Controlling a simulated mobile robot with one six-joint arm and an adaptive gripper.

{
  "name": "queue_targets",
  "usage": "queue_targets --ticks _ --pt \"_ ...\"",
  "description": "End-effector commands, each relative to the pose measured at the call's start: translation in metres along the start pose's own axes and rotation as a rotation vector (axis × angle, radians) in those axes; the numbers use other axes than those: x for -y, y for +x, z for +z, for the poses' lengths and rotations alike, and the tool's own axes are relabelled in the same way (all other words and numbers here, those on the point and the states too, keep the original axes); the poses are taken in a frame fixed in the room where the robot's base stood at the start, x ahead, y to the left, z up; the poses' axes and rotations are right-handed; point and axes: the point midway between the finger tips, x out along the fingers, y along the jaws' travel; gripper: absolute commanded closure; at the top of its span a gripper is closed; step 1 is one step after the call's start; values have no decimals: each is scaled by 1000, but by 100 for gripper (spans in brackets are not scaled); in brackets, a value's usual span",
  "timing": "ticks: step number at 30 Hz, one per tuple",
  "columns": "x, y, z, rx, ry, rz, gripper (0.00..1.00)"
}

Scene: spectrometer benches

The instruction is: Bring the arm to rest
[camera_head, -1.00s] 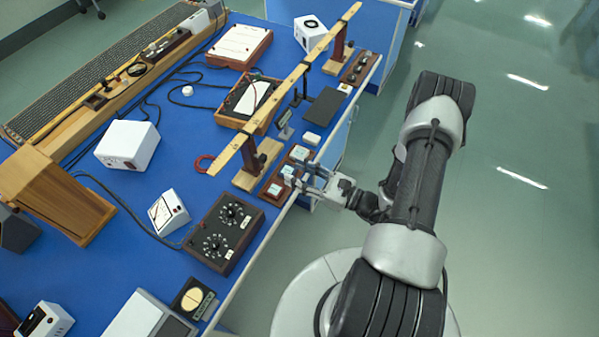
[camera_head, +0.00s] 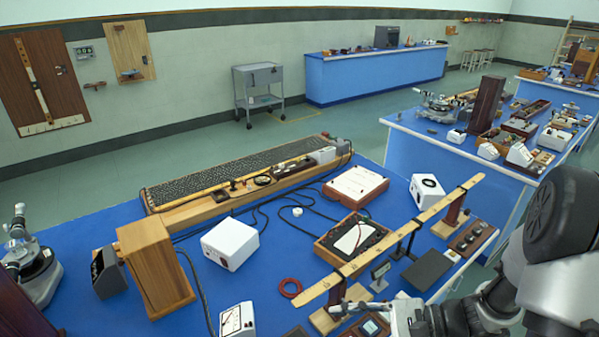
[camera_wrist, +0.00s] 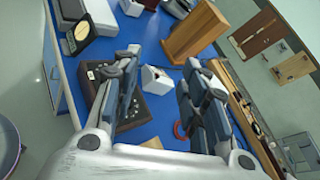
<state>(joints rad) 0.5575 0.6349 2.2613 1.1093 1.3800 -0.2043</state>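My gripper (camera_head: 352,308) shows at the lower right of the head view, over the near edge of the blue bench (camera_head: 85,228). In the wrist view my gripper (camera_wrist: 160,62) has its two fingers well apart with nothing between them, so it is open and empty. The wrist view looks across the bench, with a white meter (camera_wrist: 156,80) and a wooden box (camera_wrist: 196,34) beyond the fingers. A dark dial box (camera_wrist: 100,80) lies partly behind the left finger. My arm comes in from the right of the head view, cut off by the frame.
A wooden beam (camera_head: 405,236) on stands runs close beside my gripper in the head view. A red wire coil (camera_head: 290,288), a white box (camera_head: 229,243) and a wooden box (camera_head: 156,266) stand further left. Open floor (camera_head: 330,135) lies behind the bench.

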Motion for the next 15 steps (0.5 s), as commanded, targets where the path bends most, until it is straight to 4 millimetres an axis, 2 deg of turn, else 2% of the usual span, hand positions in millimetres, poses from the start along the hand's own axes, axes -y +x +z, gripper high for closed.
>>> queue_targets --ticks 1,6,11,15 --pt "-5 2 19 -32 -75 85 60" --pt "-35 1 63 -159 -305 357 60" --pt "-60 -13 90 -308 -538 581 60" --pt "-72 -34 107 -462 -754 740 60"
